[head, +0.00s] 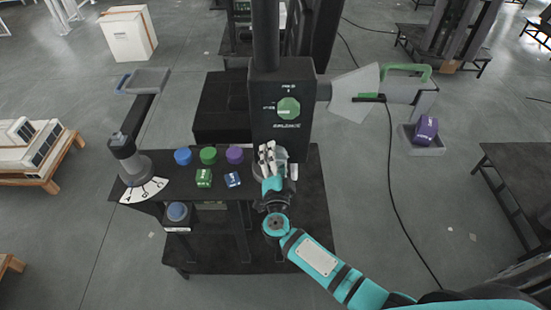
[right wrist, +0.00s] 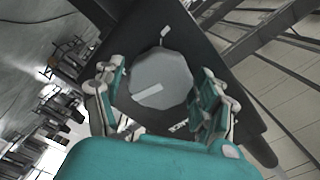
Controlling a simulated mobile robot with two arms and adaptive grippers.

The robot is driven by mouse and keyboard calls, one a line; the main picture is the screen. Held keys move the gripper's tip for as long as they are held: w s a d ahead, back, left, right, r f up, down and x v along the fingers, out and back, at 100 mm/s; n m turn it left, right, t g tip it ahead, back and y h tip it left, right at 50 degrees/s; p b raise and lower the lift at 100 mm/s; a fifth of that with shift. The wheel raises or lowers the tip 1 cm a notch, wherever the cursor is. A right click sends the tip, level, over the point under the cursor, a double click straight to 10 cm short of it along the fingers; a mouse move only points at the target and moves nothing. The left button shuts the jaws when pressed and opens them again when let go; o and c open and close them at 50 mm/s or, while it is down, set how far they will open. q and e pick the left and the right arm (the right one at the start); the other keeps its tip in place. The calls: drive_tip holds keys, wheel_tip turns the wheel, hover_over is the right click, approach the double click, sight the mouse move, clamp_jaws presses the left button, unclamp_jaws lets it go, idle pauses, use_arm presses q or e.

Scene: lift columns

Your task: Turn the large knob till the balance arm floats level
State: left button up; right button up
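The large knob (right wrist: 162,82) is grey and faceted, with a pale mark on its face, in the right wrist view. In the head view the knob (head: 281,153) is partly hidden behind my right gripper (head: 268,150), low on the black column. The gripper's fingers stand on either side of the knob, open, with small gaps visible in the wrist view. The balance arm (head: 405,90) reaches right from the column, with a grey plate and green handle. A tray (head: 436,151) at its right end holds a purple block (head: 426,129). My left gripper is not in view.
A smaller green knob (head: 288,108) sits higher on the column. Blue, green and purple round pieces and two small blocks (head: 203,178) are on the black bench (head: 305,215).

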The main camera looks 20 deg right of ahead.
drive_tip(key=c, duration=0.8)
drive_tip(key=shift+f+m, duration=0.15)
drive_tip(key=shift+m, duration=0.55)
drive_tip(key=shift+m+b, duration=0.35)
drive_tip(key=shift+m, duration=0.25)
drive_tip(key=o, duration=1.2)
